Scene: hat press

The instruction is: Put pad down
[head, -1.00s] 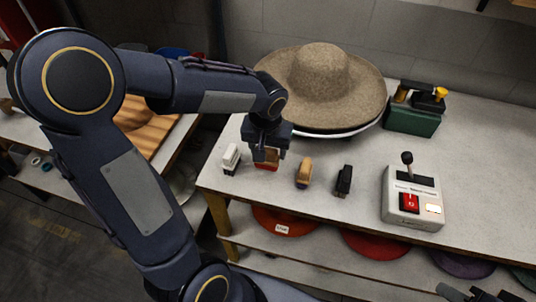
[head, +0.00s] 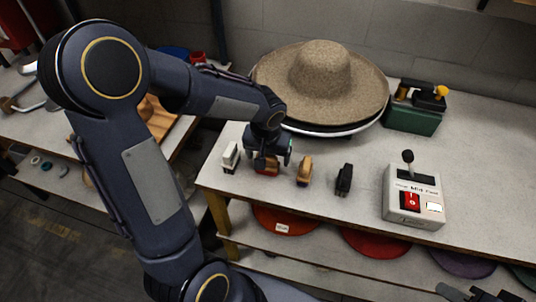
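My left gripper (head: 268,157) reaches down over the table at its front left. Its fingers look spread to either side of a small pad with a brown handle and red base (head: 266,170). The pad stands upright on the table, its top partly hidden by the gripper. It stands in a row with a white pad (head: 230,157) to the left, a tan pad with a dark base (head: 304,171) and a black pad (head: 344,180) to the right. Dark parts at the bottom right edge seem to be my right gripper (head: 482,295), mostly cut off.
A wide felt hat (head: 320,72) rests on a round form behind the row. A green device with a black and yellow top (head: 413,119) stands at the back right. A control box with lever and red switch (head: 414,198) stands at the front right. Coloured discs lie on the shelf below.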

